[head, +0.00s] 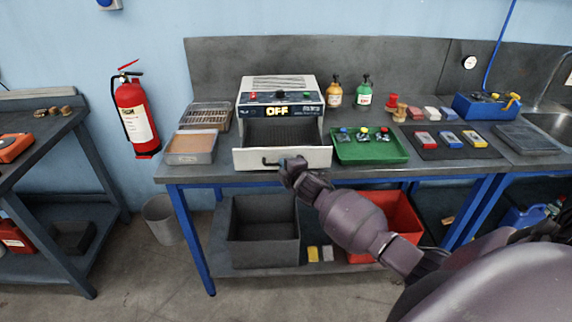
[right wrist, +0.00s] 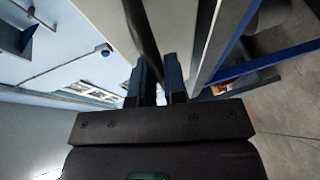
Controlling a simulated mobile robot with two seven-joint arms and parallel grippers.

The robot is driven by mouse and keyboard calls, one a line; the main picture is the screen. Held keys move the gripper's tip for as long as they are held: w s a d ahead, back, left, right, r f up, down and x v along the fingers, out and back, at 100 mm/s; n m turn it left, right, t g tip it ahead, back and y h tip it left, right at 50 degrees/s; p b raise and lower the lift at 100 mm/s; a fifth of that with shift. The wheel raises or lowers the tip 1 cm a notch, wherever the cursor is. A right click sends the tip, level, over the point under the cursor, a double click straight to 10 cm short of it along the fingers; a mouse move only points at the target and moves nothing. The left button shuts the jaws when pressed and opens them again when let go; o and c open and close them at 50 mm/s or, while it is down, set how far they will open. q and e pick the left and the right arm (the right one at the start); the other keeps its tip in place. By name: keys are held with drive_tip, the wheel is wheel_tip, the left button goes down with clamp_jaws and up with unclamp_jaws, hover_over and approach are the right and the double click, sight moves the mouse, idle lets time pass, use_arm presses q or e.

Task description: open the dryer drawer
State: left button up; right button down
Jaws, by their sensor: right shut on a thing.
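The dryer (head: 281,88) is a light grey box on the bench with a lit display reading OFF. Its drawer (head: 313,158) stands pulled out toward me, with the dark inside showing behind the white front. The black drawer handle (head: 268,163) is on that front. My right gripper (head: 284,164) is at the right part of the handle and shut on it. In the right wrist view, the two fingers (right wrist: 159,78) are on either side of the dark handle bar (right wrist: 141,30). My left gripper is not in view.
A green tray (head: 371,158) with small bottles stands right of the drawer. A tan-filled tray (head: 191,147) and a wire rack (head: 206,116) are on the left. A grey bin (head: 264,245) and a red bin (head: 400,215) sit on the shelf below.

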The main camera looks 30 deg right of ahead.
drive_tip(key=shift+s, duration=0.15)
idle(0.3)
drive_tip(key=c, duration=1.2)
unclamp_jaws()
drive_tip(key=shift+o, duration=0.2)
drive_tip(key=v, duration=1)
drive_tip(key=shift+s, duration=0.4)
drive_tip(key=shift+a, duration=0.1)
